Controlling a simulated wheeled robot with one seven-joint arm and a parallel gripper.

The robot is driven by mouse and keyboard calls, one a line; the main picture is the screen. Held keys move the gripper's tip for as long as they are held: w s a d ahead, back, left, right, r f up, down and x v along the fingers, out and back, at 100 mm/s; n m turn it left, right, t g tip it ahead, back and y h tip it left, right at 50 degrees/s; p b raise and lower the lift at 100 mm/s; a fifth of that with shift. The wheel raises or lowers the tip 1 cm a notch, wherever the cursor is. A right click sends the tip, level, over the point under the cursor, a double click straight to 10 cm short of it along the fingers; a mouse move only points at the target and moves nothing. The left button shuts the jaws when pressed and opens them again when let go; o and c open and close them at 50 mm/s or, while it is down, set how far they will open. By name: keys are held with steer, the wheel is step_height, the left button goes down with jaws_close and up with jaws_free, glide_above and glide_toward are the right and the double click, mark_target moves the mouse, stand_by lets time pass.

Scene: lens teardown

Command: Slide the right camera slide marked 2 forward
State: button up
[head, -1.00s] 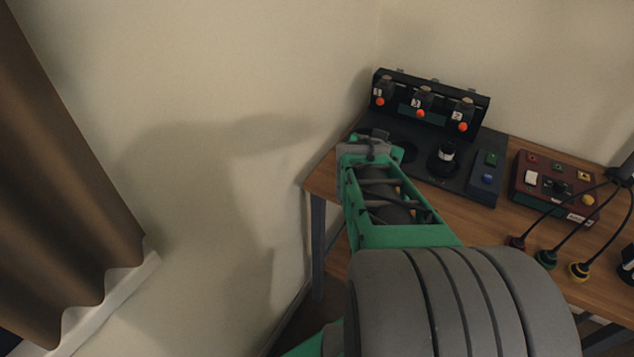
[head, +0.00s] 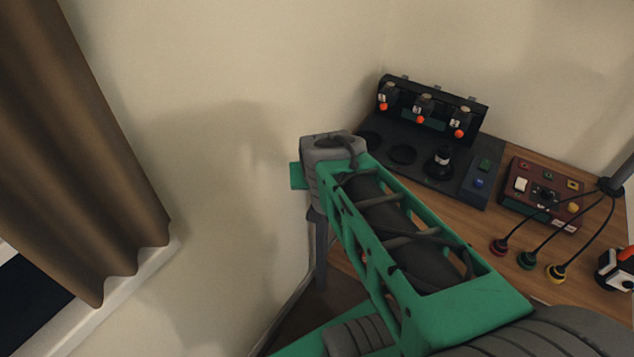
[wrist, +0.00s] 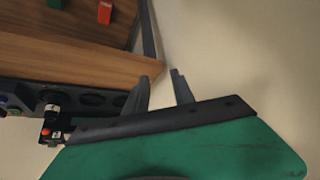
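The right camera slide (head: 459,121), a dark block with an orange knob and a pale mark, sits on the upright back panel of the black console in the head view. Two similar slides stand to its left, the middle one (head: 423,108) and the left one (head: 388,95). My gripper's fingers (wrist: 160,75) are apart and empty in the wrist view, against the table edge and wall. They are well away from the slides. In the head view my fingers are hidden behind my arm. One orange-knobbed slide (wrist: 45,131) shows at the wrist view's left; I cannot tell which.
The black console (head: 405,185) holds a black lens (head: 441,163) and round recesses. A dark red control box (head: 541,192), several coloured plugs on cables and a wooden table (head: 480,215) lie to the right. Walls close in behind and left; a brown curtain (head: 110,130) hangs at left.

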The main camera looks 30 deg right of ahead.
steer(key=shift+s+a, duration=0.2)
steer(key=shift+a, duration=0.2)
steer(key=shift+a+r, duration=0.1)
